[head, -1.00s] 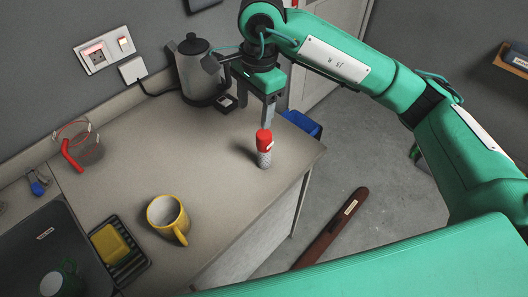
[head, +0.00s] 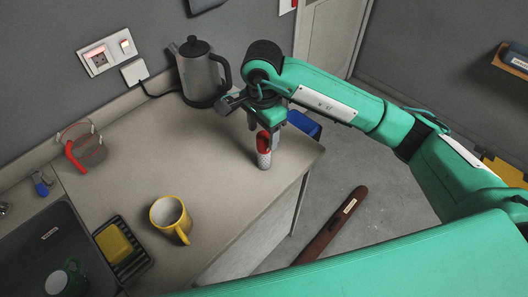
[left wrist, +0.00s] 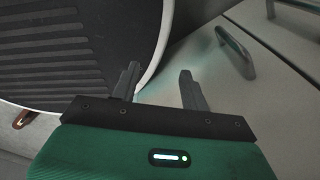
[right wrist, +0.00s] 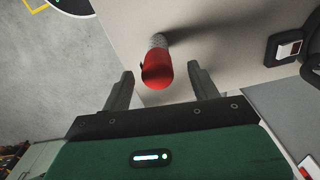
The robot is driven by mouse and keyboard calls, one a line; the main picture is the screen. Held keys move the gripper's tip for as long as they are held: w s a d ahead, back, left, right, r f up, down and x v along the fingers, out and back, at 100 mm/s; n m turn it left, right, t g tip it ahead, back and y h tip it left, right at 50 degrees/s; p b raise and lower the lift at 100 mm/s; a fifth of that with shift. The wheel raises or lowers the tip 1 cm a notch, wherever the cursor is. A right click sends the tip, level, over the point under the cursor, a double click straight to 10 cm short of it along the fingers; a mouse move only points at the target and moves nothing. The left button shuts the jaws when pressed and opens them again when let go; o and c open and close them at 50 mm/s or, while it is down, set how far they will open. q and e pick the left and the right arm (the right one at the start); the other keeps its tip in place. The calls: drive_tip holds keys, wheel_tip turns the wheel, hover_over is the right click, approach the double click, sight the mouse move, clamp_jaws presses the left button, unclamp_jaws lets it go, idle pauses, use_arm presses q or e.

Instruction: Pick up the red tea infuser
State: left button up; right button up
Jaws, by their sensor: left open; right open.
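The red tea infuser (head: 264,158) stands upright near the right end of the counter, with a red top and a pale mesh lower part. In the right wrist view its red top (right wrist: 157,72) lies just beyond and between the fingertips. My right gripper (head: 266,130) points down at it, open, and partly hides its top in the head view. The right gripper's fingers (right wrist: 160,78) are apart with nothing seen between them but the infuser's end. My left gripper (left wrist: 160,77) is open and empty, away from the counter top; it is not in the head view.
A grey kettle (head: 197,75) stands behind and left of the right gripper. A yellow mug (head: 166,214), a yellow sponge (head: 114,244) in a black rack and a red-handled strainer (head: 75,155) are further left. The counter's right edge is close to the infuser.

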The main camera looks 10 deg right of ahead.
sight(264, 151)
drive_tip(key=shift+s+f+p, duration=0.1)
drive_tip(key=shift+f+p, duration=0.2)
drive_tip(key=shift+f, duration=0.05)
drive_tip(key=f, duration=0.1)
drive_tip(key=f+p, duration=0.1)
drive_tip(key=f, duration=0.1)
drive_tip(key=shift+s+d, duration=0.1)
drive_tip(key=shift+d, duration=0.1)
drive_tip(key=shift+f, duration=0.5)
clamp_jaws()
